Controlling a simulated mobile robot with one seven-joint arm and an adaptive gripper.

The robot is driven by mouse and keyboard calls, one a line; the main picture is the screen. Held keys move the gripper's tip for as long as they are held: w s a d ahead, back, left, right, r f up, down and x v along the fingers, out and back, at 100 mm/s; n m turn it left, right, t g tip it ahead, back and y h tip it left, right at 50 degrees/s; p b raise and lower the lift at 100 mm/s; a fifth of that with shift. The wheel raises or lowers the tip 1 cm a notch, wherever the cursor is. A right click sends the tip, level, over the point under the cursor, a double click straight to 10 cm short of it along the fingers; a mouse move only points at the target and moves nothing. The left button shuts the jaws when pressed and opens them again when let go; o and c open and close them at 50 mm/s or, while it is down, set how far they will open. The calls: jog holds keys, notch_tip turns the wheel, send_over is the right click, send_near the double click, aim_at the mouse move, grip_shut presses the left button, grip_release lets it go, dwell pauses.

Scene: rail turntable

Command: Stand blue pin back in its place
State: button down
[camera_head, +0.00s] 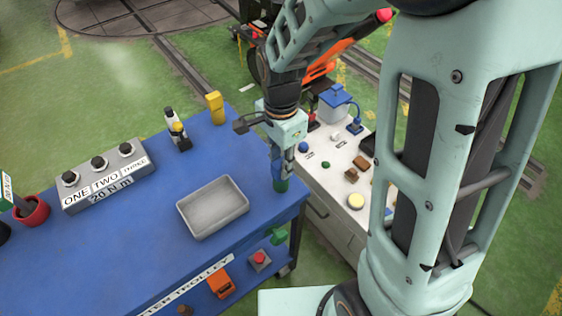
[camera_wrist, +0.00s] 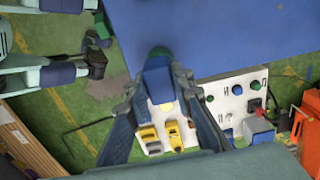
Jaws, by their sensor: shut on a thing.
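My gripper (camera_head: 280,167) points down at the right edge of the blue trolley top (camera_head: 255,155). In the wrist view its fingers (camera_wrist: 158,88) are closed around a blue piece, which I take to be the blue pin (camera_wrist: 158,76). A dark green end (camera_wrist: 160,52) shows beyond the blue part. In the head view a green end (camera_head: 281,186) shows just below the fingertips. The fingers hide part of the piece. I cannot tell whether its lower end touches the trolley. The pin's place cannot be clearly made out.
A grey tray (camera_head: 212,232) lies left of my gripper. A grey box with black knobs (camera_head: 100,190), a yellow block (camera_head: 215,119) and a small black-and-white tool (camera_head: 177,139) stand on the trolley. A white cabinet (camera_head: 323,177) with coloured knobs and blocks is close on the right.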

jog(key=c, duration=1.6)
grip_release()
jog(key=shift+r, duration=0.1)
notch_tip(320, 180, up, 12)
